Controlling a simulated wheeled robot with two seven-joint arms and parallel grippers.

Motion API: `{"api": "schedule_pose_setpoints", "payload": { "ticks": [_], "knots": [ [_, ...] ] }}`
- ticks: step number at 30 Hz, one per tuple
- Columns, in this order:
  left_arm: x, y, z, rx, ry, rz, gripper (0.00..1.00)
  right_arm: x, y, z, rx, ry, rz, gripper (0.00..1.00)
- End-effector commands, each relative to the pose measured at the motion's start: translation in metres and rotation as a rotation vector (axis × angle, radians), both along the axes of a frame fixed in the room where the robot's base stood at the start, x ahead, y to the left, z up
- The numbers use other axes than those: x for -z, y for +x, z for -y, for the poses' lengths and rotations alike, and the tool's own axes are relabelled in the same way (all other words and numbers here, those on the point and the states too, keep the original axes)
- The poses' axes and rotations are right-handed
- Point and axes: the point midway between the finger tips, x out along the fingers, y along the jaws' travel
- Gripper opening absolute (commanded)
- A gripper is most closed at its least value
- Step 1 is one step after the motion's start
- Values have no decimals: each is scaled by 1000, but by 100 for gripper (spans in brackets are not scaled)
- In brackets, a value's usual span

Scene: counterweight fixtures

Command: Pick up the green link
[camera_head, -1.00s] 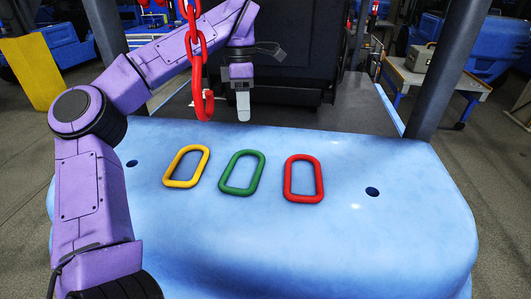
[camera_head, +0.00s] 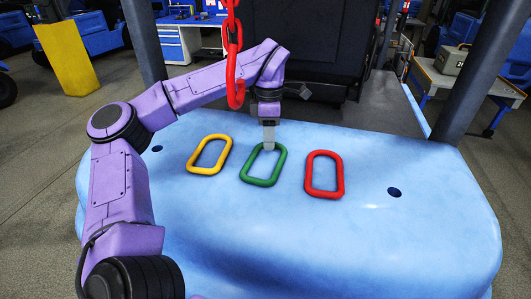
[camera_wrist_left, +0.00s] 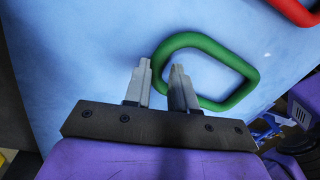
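The green link (camera_head: 246,172), a rounded oblong ring, lies flat on the blue surface between two other links. My left gripper (camera_head: 269,147) points down at the far end of this link. In the left wrist view the two grey fingers (camera_wrist_left: 161,66) stand apart, with the end bar of the green link (camera_wrist_left: 220,46) showing between and beyond their tips. One finger hides part of the link. I cannot tell whether a fingertip touches it. My right gripper is not in view.
A yellow link (camera_head: 193,160) lies left of the green one and a red link (camera_head: 341,180) right. A red chain (camera_head: 231,62) hangs near my left forearm. The blue surface (camera_head: 340,245) is clear in front and has a dark hole (camera_head: 394,192) at right.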

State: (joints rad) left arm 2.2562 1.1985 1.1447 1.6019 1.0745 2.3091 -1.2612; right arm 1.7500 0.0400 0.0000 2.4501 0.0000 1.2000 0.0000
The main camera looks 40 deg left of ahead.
Motion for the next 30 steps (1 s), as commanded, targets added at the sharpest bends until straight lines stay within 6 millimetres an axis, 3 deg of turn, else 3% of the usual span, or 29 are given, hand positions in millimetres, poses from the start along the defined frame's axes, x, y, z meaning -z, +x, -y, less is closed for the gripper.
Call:
{"api": "schedule_pose_setpoints", "payload": {
  "ticks": [17, 22, 30],
  "knots": [
    [-6, 1, 0, 1, 1, 4, 0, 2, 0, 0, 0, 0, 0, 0],
    [-32, 1, 0, 0, 3, 8, 0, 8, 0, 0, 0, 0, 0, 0],
    [-97, -56, 5, -1, 1, 10, 0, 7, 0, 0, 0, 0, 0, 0]
  ]
}}
